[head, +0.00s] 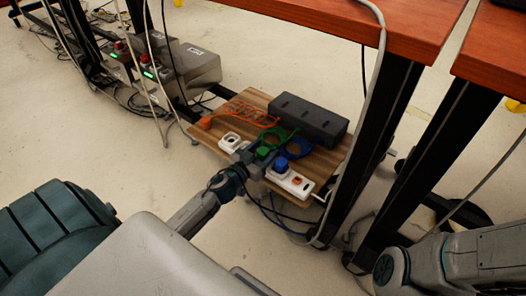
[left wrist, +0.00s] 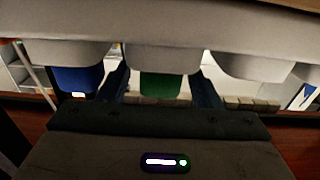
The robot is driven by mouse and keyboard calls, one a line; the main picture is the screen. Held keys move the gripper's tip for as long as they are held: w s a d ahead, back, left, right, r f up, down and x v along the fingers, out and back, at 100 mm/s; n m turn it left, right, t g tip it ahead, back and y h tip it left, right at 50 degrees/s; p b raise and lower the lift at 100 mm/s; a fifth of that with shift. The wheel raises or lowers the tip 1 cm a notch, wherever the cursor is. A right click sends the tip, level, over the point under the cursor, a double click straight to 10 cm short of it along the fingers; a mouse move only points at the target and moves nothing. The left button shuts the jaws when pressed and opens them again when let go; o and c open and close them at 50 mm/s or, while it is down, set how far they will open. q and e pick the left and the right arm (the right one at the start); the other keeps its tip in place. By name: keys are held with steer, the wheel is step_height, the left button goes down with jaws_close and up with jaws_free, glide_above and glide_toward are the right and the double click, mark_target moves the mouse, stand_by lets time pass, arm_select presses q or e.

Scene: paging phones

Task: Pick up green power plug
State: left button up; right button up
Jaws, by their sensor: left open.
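The green power plug (head: 263,152) is on the wooden board, with a green cable behind it. In the left wrist view the green plug (left wrist: 160,86) shows between my two fingers, below a pale housing. My left gripper (head: 256,160) is open, with its fingers around the green plug; whether they touch it cannot be told. A blue plug (head: 281,164) is just right of it in the head view and at the left in the wrist view (left wrist: 78,78). My right arm shows at the lower right, but its gripper is out of view.
The wooden board (head: 205,136) also holds an orange plug (head: 206,123), a black box (head: 308,119) and white power strips (head: 297,185). Table legs (head: 375,140) stand close at the right. Loose cables lie around the board. The pale floor (head: 100,140) at the left is mostly open.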

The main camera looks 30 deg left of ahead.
arm_select(q)
steer(key=shift+w, duration=0.75)
steer(key=shift+c, duration=0.5)
steer(key=c, duration=1)
steer(key=shift+r, duration=0.1)
